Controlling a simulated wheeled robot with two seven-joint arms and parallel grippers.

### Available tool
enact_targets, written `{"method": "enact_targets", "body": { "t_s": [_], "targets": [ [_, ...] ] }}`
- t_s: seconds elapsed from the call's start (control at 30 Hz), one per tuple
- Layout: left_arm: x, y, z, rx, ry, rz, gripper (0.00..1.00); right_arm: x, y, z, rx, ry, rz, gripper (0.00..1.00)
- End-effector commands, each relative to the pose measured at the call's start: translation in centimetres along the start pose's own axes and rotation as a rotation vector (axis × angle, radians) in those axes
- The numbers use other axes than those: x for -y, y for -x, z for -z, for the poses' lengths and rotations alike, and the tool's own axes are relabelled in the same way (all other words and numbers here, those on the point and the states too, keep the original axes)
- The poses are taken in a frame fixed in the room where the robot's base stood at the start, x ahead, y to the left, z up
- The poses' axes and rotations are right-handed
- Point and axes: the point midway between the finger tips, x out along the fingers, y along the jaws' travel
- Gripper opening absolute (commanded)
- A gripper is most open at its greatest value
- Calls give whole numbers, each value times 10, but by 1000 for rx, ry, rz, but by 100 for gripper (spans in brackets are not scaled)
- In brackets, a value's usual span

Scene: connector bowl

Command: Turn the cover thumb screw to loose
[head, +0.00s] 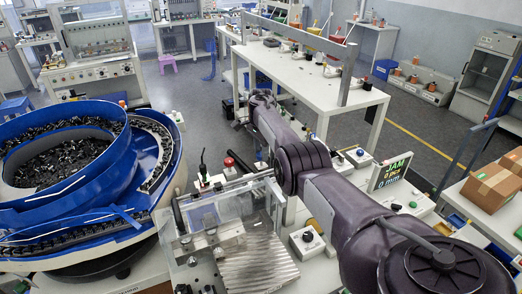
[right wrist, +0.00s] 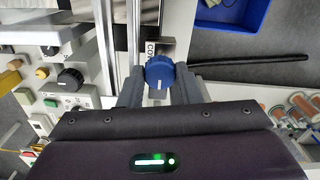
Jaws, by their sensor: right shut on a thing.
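The cover thumb screw (right wrist: 159,70) is a round blue knob in the right wrist view. A short pale mark on its face points down the picture, towards my wrist. A label that starts with "CO" (right wrist: 153,47) stands just beyond it, partly hidden. My right gripper (right wrist: 159,84) has one grey finger on each side of the knob and is shut on it. In the head view my right arm reaches in from the lower right, and I cannot make out the knob there. The clear cover (head: 208,214) stands over the feeder track. My left gripper is not in view.
A blue bowl feeder (head: 70,200) full of dark connectors stands at the left. A display (head: 392,171) reads JAM, 0 pcs, 0 mm. A black knob (right wrist: 72,78) and buttons lie left of my gripper. A black rod (right wrist: 250,62) and blue bin (right wrist: 232,12) lie right.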

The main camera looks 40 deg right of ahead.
Motion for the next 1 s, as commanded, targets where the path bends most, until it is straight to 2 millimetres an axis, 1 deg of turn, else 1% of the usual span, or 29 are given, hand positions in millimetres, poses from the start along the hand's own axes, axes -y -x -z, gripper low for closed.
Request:
{"method": "enact_targets", "body": {
  "t_s": [0.03, 0.43, 1.0],
  "targets": [
    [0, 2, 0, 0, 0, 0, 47, 1, 4, 1, -2, 41, 7, 8],
    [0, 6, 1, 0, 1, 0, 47, 1, 4, 2, -4, 421, 7, 8],
    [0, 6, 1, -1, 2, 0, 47, 2, 4, 2, -8, 962, 8, 8]
  ]
}}
